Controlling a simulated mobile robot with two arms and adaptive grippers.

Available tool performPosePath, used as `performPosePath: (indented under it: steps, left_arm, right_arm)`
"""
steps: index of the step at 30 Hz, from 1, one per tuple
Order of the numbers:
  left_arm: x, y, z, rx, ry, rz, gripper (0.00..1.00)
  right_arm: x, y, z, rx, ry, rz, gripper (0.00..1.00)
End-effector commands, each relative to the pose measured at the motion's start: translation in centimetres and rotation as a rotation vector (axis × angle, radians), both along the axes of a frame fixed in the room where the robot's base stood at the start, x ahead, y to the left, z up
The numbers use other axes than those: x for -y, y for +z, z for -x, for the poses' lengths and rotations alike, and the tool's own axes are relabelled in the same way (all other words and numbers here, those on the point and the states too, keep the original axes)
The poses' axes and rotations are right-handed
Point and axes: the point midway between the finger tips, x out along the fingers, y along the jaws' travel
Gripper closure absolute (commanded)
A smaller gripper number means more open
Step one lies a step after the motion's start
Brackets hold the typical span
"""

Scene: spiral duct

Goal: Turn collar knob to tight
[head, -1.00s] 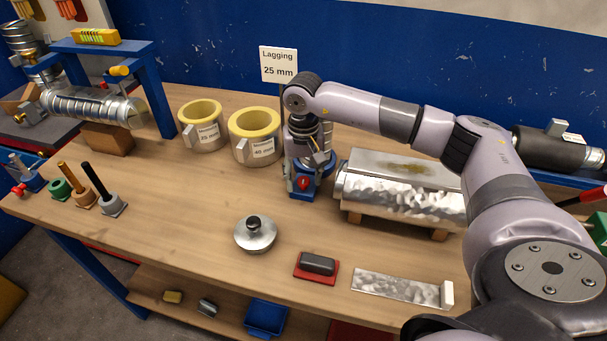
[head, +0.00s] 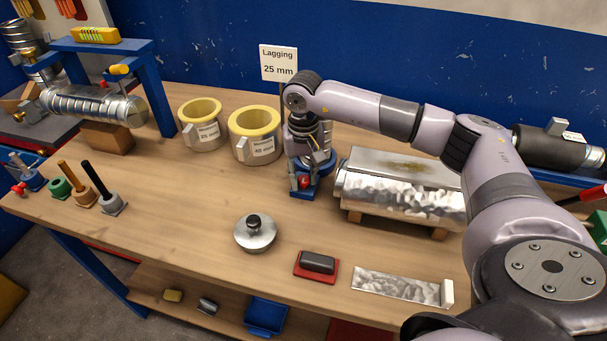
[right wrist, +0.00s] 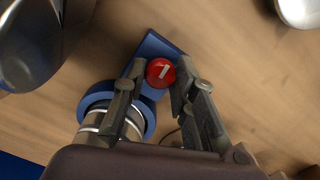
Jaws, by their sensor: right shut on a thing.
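The red collar knob (right wrist: 163,70) has a pale pointer bar on its face, tilted from lower left to upper right in the right wrist view. It sits on a blue bracket (right wrist: 150,45) beside a blue ring collar (right wrist: 95,98) around a shiny metal piece. In the head view the knob (head: 305,182) shows low at the front of the blue stand (head: 303,194). My right gripper (right wrist: 159,80) has a finger on each side of the knob and is shut on it. No tight or loose marking is readable. My left gripper is not in view.
Two yellow-lined rings (head: 202,133) stand left of the stand, and a crumpled metal-clad box (head: 402,200) stands close on its right. A "Lagging 25 mm" sign (head: 278,63) rises behind. A round lid (head: 255,238) lies in front; the bench between is clear.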

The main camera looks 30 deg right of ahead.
Motion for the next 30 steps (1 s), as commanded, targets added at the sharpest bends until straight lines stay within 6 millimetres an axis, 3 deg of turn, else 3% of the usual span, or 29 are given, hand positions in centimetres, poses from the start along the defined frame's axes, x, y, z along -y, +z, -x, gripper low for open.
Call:
performPosePath:
  steps: [11,30]
  left_arm:
    - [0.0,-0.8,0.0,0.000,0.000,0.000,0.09]
    - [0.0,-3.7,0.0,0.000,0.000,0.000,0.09]
  right_arm:
    - [0.0,-0.1,0.0,0.002,-0.106,-0.001,1.00]
    - [0.1,-0.1,0.0,0.003,-0.679,-0.001,1.00]
